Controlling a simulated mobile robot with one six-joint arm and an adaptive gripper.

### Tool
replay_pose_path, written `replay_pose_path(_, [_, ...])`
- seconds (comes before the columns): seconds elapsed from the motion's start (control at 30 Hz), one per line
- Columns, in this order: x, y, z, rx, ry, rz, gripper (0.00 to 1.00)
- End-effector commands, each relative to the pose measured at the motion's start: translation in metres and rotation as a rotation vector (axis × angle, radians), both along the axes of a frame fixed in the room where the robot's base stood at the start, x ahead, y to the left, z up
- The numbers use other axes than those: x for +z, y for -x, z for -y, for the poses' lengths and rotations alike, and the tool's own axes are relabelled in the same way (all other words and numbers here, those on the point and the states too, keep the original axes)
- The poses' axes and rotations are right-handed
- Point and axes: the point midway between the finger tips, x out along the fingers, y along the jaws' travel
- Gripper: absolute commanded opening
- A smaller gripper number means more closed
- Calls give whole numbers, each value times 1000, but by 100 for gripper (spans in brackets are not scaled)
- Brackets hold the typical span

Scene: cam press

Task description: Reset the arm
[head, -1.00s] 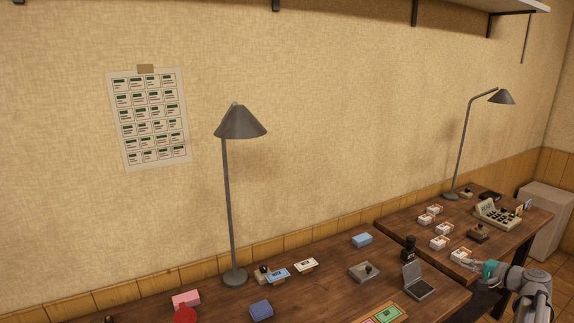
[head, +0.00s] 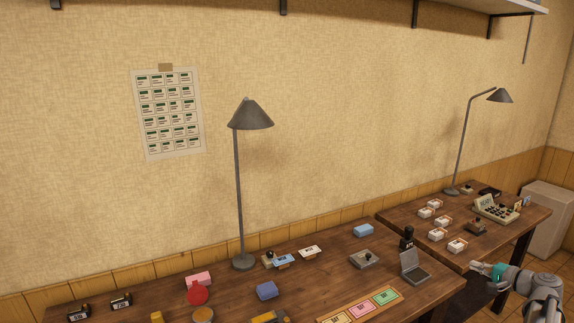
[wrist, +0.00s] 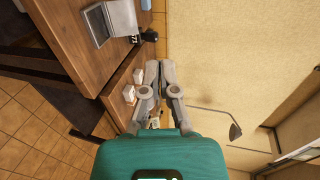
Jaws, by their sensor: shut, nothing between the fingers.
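My gripper (head: 476,266) shows at the lower right of the head view, at the front edge of the desks near the gap between them. In the wrist view my gripper (wrist: 160,68) has its two fingers together, with nothing between them. It is clear of the objects on the desks. My grey arm bends away from it at the lower right corner of the head view.
The near desk (head: 330,265) holds an open grey box (head: 413,266), a black stamp (head: 406,238), a lamp (head: 240,190) and a strip of coloured cards (head: 360,305). The far desk holds several small white boxes (head: 437,234) and a keyed machine (head: 496,208).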

Motion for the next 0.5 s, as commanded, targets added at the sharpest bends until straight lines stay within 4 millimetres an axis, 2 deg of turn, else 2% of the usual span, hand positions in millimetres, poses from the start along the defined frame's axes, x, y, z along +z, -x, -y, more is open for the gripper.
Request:
replay_pose_path(0.1, [-1,0,-1,2,1,-2,0])
replay_pose_path(0.5, [-19,-11,-44,75,52,-62,0])
